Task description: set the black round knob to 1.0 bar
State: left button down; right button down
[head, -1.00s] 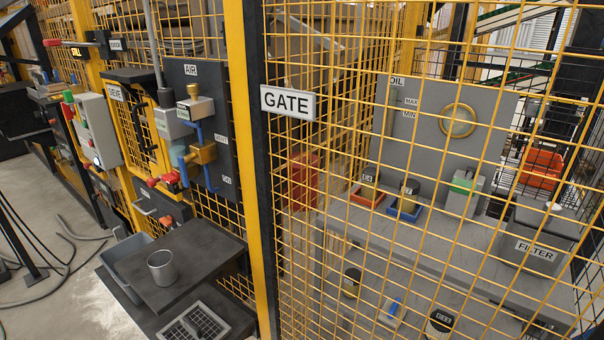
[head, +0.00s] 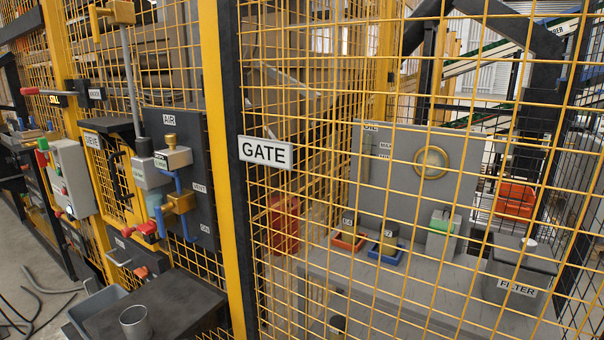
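The AIR panel (head: 182,185) is a dark board on the yellow mesh fence at the left. A small black knob (head: 144,146) sits on top of a grey box (head: 150,171) at its left edge; it looks like the black round knob. Beside it a brass knob (head: 169,138) tops a pale block (head: 173,158). No pressure scale or needle is readable at this size, so the setting cannot be told. Neither of my grippers is in view.
A yellow valve body (head: 181,202) with blue pipe sits below the blocks. A dark table (head: 165,308) with a metal cup (head: 135,322) stands under the panel. The GATE sign (head: 266,152) and mesh fence close off the bench on the right.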

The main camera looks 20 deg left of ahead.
aim_at(145, 148)
jog(key=u, duration=1.35)
jog(key=i+j+z, duration=0.1)
jog(key=z, duration=0.55)
jog(key=j+z, duration=0.25)
jog(key=j, duration=0.15)
jog(key=j+z, duration=0.3)
jog(key=j, duration=0.15)
jog(key=j+z, duration=0.25)
jog(key=j, duration=1.25)
jog(key=k+j+z, duration=0.15)
jog(key=j, duration=1)
